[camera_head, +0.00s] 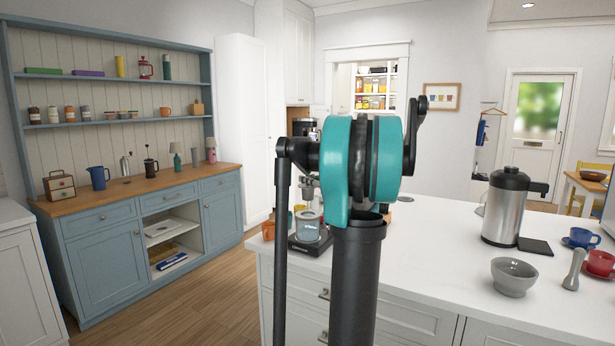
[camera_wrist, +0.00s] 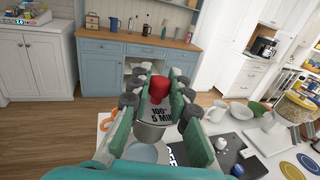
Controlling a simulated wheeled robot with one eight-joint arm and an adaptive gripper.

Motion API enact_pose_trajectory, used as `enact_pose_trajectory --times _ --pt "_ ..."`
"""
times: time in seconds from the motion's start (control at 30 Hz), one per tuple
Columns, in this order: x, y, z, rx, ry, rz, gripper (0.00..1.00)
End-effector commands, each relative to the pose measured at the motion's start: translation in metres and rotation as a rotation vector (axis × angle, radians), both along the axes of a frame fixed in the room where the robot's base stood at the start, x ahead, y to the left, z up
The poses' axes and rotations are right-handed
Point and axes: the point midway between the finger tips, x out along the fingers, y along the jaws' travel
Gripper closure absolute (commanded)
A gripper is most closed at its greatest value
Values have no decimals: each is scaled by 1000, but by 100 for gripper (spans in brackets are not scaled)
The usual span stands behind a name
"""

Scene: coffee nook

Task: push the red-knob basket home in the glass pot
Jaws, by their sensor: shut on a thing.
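In the wrist view my gripper (camera_wrist: 158,88) is shut on the basket's red knob (camera_wrist: 160,83). A grey metal-looking basket (camera_wrist: 148,132) sits below the knob between the fingers; black lettering reading about "100° 5 MIN" shows there. A pale bluish round shape (camera_wrist: 143,153), likely the glass pot, lies just under the basket, partly covered by my gripper. I cannot tell how deep the basket is in it.
On the white counter (camera_head: 440,250) stand a steel flask (camera_head: 505,212), a grey bowl (camera_head: 514,277), a pestle (camera_head: 573,270) and cups (camera_head: 600,263).

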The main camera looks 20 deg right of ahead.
Motion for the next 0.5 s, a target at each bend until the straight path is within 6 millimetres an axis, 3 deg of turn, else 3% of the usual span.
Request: enact_pose_trajectory --times 0.5 --pt "0 0 -36 0 0 0 100"
